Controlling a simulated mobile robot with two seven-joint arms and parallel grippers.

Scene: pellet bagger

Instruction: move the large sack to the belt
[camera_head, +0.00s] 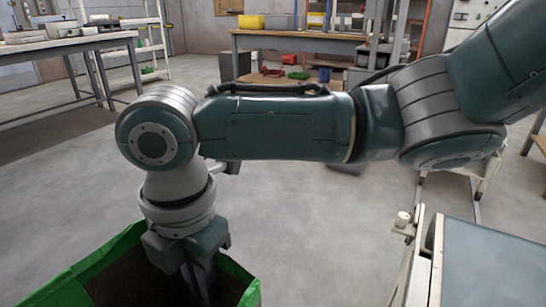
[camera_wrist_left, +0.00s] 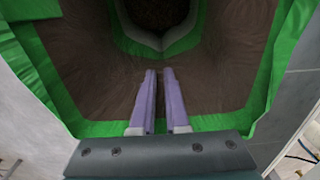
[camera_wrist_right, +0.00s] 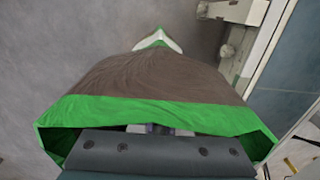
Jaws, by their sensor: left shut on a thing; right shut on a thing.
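The large sack is brown with a green rim (camera_head: 75,268) and is partly visible at the bottom left of the head view. Its top is open and the inside looks dark. My right gripper (camera_head: 200,290) points down at the rim and is shut on it; the fingertips are largely hidden. The right wrist view shows the sack's brown side (camera_wrist_right: 150,80) and green band. My left gripper (camera_wrist_left: 159,85) is shut on the sack's rim in the left wrist view, with the brown inner walls around its fingers. A flat blue-grey surface, apparently the belt (camera_head: 490,265), lies at the lower right.
A pale frame with a knob (camera_head: 403,222) borders the blue-grey surface. Workbenches (camera_head: 60,45) stand at the back left and back centre (camera_head: 300,38). Open grey floor (camera_head: 320,220) lies between the sack and the frame. My right arm crosses the head view.

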